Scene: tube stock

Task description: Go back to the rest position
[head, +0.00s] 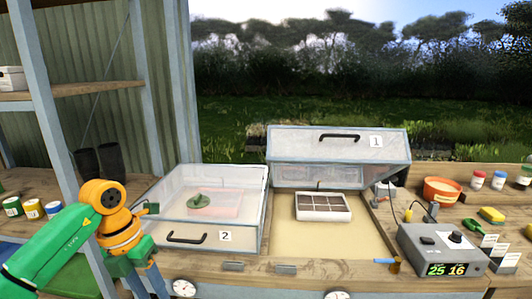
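My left arm (112,225), green and orange, comes in from the lower left and bends in front of the cold frame marked 2. Its fingers cannot be made out clearly, so I cannot tell whether it is open or shut. My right arm and gripper are not in view. The cold frame marked 2 (222,237) has its clear lid down over a pinkish tray (228,207) and a green item (201,201). The cold frame marked 1 (338,143) has its lid raised. A white divided tray (322,213) with dark cells stands inside it on sand.
A grey control box (442,250) showing 25 and 16 stands on the right of the bench. Behind it are an orange pot (441,190), small jars and a yellow sponge (492,214).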

